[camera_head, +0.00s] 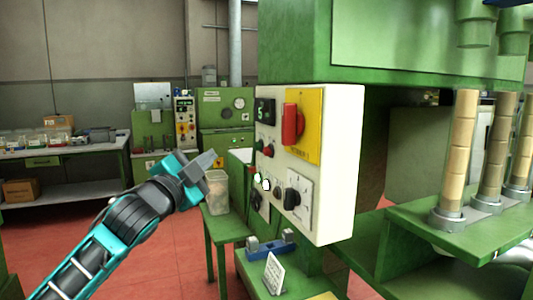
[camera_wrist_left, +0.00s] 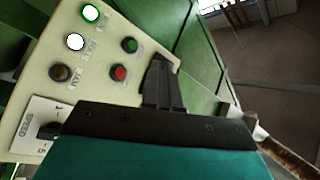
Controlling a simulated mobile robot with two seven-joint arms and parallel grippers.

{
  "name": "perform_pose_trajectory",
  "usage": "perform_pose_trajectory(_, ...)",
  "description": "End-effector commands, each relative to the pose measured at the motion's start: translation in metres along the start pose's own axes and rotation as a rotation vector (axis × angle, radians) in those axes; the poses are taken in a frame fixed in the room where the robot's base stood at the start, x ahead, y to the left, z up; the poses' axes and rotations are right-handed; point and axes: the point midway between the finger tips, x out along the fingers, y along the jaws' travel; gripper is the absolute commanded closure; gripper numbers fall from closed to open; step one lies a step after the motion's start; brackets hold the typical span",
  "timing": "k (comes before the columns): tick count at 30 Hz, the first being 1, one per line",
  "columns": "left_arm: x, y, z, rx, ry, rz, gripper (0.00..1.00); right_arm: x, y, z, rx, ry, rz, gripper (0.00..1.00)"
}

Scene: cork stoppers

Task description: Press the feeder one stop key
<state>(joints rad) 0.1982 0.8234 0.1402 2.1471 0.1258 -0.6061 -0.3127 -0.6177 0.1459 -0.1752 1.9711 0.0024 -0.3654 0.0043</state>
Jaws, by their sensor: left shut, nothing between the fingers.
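A cream control panel (camera_head: 335,170) is on the side of a green machine. Its front carries a red button (camera_head: 268,150), a dark green button (camera_head: 259,143), two lit round lamps or keys and a black knob (camera_head: 291,199). The left wrist view shows the red key (camera_wrist_left: 120,72), the green key (camera_wrist_left: 129,45), a lit green one (camera_wrist_left: 90,13), a lit white one (camera_wrist_left: 75,41) and a dark one (camera_wrist_left: 60,73). Labels are too blurred to tell which key stops feeder one. My left gripper (camera_head: 209,160) is shut and empty, left of the panel and apart from it. My right gripper is not in view.
A red switch handle (camera_head: 291,124) on a yellow plate projects from the panel. Cork stacks (camera_head: 460,150) stand on a green shelf at right. Open red floor lies at left.

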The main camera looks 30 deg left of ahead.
Motion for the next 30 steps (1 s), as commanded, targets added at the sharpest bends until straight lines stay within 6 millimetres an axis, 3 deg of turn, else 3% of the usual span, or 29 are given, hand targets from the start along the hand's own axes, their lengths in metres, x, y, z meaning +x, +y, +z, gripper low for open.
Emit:
perform_pose_trajectory(10,0.006,0.004,-0.004,-0.006,-0.001,0.0,1.0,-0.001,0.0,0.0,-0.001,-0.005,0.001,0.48)
perform_pose_trajectory(24,0.05,0.036,-0.036,-0.007,-0.001,0.002,1.0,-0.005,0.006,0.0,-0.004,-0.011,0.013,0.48)
perform_pose_trajectory(30,0.059,0.044,-0.043,-0.003,-0.001,0.002,1.0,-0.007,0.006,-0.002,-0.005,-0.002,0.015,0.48)
